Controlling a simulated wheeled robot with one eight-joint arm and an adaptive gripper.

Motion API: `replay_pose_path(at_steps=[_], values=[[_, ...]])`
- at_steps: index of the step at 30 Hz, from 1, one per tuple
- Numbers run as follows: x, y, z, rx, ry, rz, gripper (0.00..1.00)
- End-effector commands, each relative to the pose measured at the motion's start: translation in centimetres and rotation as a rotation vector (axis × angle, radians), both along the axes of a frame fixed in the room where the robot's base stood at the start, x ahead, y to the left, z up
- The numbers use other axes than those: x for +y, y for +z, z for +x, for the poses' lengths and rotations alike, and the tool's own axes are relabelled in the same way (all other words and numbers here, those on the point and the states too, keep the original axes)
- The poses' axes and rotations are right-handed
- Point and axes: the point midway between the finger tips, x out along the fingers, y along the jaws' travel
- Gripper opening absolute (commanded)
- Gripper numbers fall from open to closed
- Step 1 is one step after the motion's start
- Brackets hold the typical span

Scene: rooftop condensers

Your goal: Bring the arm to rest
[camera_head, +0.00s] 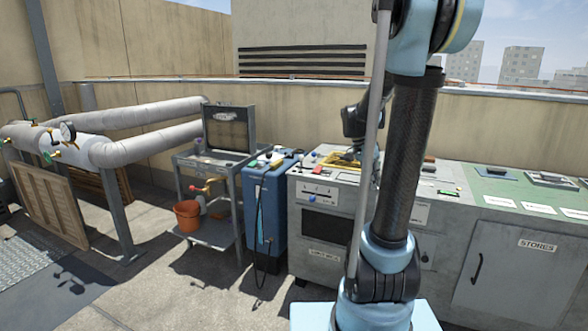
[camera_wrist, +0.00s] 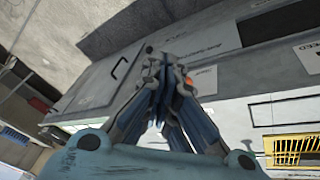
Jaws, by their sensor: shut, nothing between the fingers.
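My gripper (camera_wrist: 163,62) shows in the wrist view with its fingers together and nothing between them. It points toward a grey cabinet front and touches nothing that I can make out. In the head view my arm rises from its base in front of the bench. A dark part of my arm shows behind the upright link, above the bench top. The fingers themselves cannot be made out there.
A grey bench (camera_head: 325,252) with a panel and the stores cabinet (camera_head: 507,273) stand close by. A yellow basket (camera_wrist: 296,146) shows in the wrist view. A blue unit (camera_head: 264,215), a cart (camera_head: 213,232) with an orange bucket (camera_head: 187,215) and pipes (camera_head: 150,147) stand left. Front-left floor is open.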

Motion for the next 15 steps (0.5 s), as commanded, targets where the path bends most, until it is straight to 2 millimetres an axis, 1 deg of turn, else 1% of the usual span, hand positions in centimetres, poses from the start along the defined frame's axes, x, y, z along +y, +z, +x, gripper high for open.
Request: replay_pose_path(at_steps=[1, 3, 10, 15], values=[[0.4, 0.1, -1.3, 0.007, 0.044, 0.016, 0.0], [1.0, 0.2, -2.8, 0.016, 0.109, 0.037, 0.0], [2.8, -0.1, -7.5, 0.037, 0.326, 0.102, 0.0], [4.1, -0.8, -10.9, 0.045, 0.487, 0.142, 0.0]])
